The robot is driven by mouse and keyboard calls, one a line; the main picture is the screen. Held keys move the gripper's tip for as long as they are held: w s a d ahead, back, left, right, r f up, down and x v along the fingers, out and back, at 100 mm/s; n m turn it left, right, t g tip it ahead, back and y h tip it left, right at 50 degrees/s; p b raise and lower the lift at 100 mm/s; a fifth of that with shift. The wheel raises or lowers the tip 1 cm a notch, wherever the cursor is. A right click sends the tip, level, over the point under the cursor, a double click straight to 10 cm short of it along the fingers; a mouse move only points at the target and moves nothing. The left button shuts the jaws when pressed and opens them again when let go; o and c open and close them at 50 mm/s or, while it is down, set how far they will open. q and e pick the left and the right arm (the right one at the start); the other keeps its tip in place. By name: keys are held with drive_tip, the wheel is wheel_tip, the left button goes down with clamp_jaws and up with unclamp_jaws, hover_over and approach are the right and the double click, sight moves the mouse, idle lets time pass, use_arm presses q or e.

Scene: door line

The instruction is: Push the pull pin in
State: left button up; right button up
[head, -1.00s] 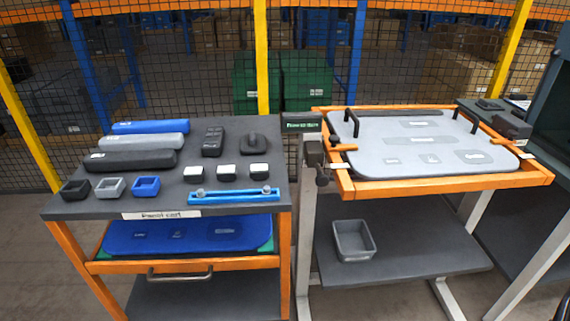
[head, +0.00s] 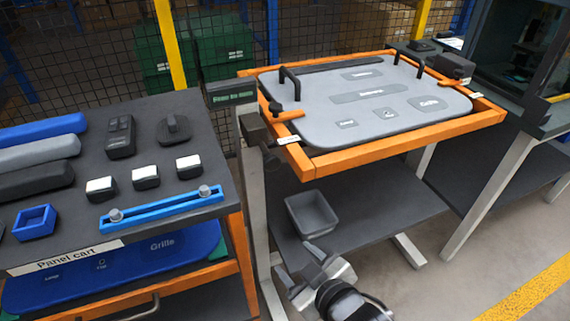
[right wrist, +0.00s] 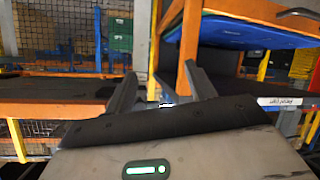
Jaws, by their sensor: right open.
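The likely pull pin is a dark knob (head: 272,156) on the dark bracket at the left side of the orange tilting frame (head: 370,157). It is small, and I cannot tell how far it sticks out. My right gripper (head: 300,262) is low at the bottom of the head view, in front of the stand and well below the knob. Its two fingers are apart with nothing seen between them; they also show open in the right wrist view (right wrist: 163,92). My left gripper is not in view.
A grey panel (head: 310,112) with black handles lies in the frame. A grey bin (head: 311,214) sits on the lower shelf, just beyond my right gripper. The panel cart (head: 90,180), with several parts on top, stands close at left. Floor is clear at lower right.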

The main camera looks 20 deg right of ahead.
drive_tip(key=w+r+n+t+b, duration=0.3)
drive_tip(key=w+r+b, duration=0.1)
drive_tip(key=r+b, duration=0.1)
drive_tip(key=t+h+b, duration=0.2)
approach(268, 154)
drive_tip(key=shift+n, duration=0.4)
drive_tip(key=w, duration=0.9)
drive_tip(key=shift+w+f+p, duration=0.1)
drive_tip(key=shift+f+p, duration=0.3)
drive_tip(key=shift+w, duration=0.45)
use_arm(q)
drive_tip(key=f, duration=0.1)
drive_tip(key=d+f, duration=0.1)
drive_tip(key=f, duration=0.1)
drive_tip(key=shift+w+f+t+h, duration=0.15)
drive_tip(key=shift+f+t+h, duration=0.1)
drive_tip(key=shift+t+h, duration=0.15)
